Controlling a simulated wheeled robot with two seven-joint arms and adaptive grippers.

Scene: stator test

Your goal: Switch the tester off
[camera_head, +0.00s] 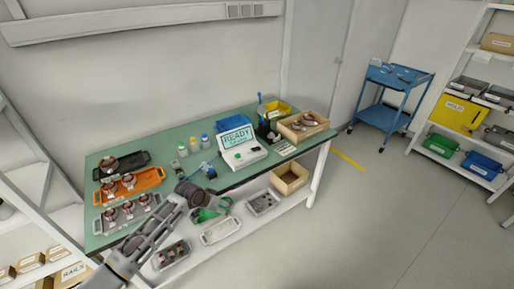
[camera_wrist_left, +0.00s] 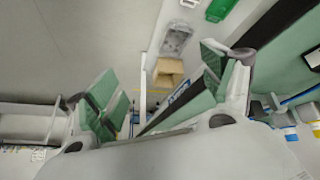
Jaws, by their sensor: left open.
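The tester (camera_head: 241,148) is a white box with a sloped front, standing near the front edge of the green-topped bench. Its lit screen reads READY, with a smaller line below that I cannot read for sure. Small controls sit on its front below the screen; their positions are too small to tell. My left gripper (camera_head: 203,199) is at the bench's front edge, left of the tester and apart from it. My right gripper is out of view.
Bottles (camera_head: 194,146) stand left of the tester, near a blue part with wire (camera_head: 208,170). An orange tray (camera_head: 150,180) of stators is at the bench's left. A cardboard box (camera_head: 289,179) is on the lower shelf. A blue cart (camera_head: 385,112) stands right; open floor lies in front.

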